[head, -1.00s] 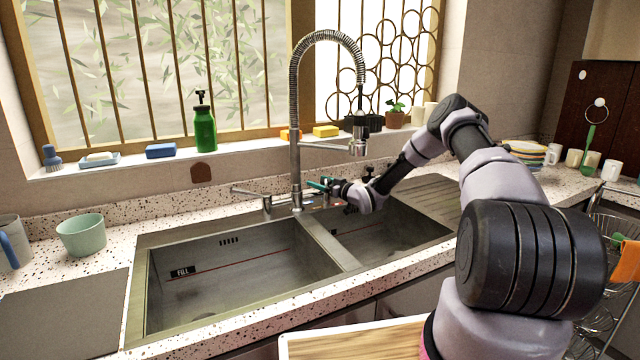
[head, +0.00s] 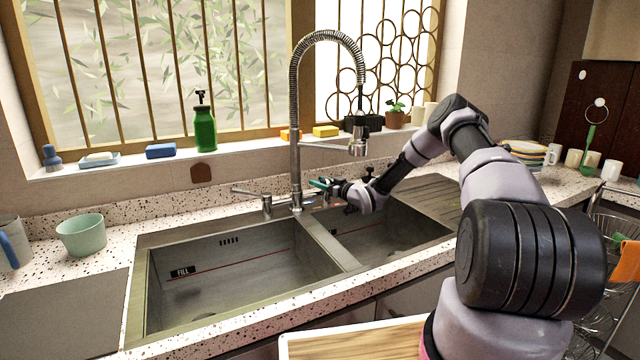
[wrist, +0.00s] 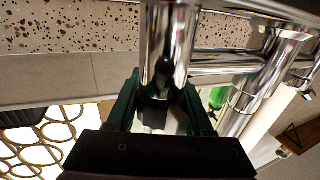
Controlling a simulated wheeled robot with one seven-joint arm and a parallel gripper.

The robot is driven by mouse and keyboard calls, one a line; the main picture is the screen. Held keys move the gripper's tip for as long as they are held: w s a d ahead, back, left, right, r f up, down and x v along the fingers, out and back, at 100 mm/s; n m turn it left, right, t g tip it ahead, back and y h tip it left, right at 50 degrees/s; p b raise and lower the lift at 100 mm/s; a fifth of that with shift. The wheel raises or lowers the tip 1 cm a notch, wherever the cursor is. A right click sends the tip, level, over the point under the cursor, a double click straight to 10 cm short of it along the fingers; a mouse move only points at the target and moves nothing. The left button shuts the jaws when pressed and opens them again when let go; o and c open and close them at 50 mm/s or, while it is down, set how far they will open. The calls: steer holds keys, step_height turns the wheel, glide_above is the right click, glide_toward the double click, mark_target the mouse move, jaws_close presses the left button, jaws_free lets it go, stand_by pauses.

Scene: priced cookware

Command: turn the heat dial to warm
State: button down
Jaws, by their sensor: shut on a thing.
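My gripper (head: 318,184) reaches in from the right, just behind the sink and right of the tap's base. In the wrist view my gripper (wrist: 160,88) has its dark green fingers shut on a dark part at the end of a chrome fitting (wrist: 166,40). I take this dark part (wrist: 157,108) for the heat dial. The fingers cover its sides, and no warm mark or pointer can be read. In the head view the dial is hidden behind my gripper.
The tall spring tap (head: 295,130) stands close left of my gripper, with a side lever (head: 248,193). The double sink (head: 230,265) lies in front. A green bottle (head: 204,128) and sponges line the window sill. A mint cup (head: 82,236) stands far left.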

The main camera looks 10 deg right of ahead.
stand_by(0.6)
steer(key=shift+c, duration=1.4)
jaws_free()
steer(key=v, duration=1)
steer(key=shift+s+d, duration=0.25)
steer(key=shift+s, duration=0.05)
